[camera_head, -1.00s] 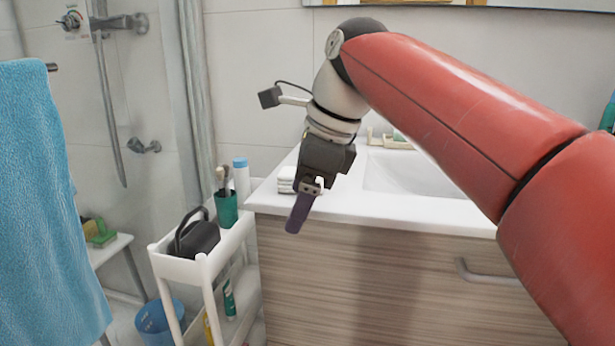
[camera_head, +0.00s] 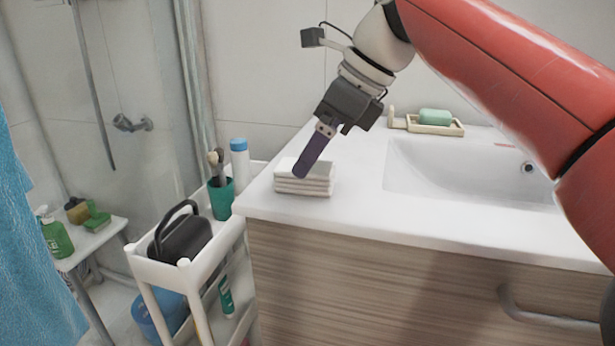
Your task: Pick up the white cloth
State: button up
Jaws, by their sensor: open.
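The white cloth (camera_head: 305,181) is a small folded stack lying on the left end of the white sink counter, near its edge. My gripper (camera_head: 304,172) points down and to the left, with its purple finger in front of the upper part of the cloth in the picture. Only one finger shows clearly; the other is hidden behind it. The gripper is open and holds nothing. I cannot tell whether the fingertip touches the cloth or is above it.
A white cart (camera_head: 206,268) stands left of the counter (camera_head: 360,222), carrying a black bag (camera_head: 180,240), a green cup (camera_head: 221,198) with brushes and a blue-capped bottle (camera_head: 239,162). A soap dish (camera_head: 432,128) sits behind the basin (camera_head: 470,172). A blue towel (camera_head: 35,260) hangs at left.

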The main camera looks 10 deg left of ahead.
jog(key=x, duration=0.4)
jog(key=shift+d+f, duration=0.1)
jog(key=c, duration=1.1)
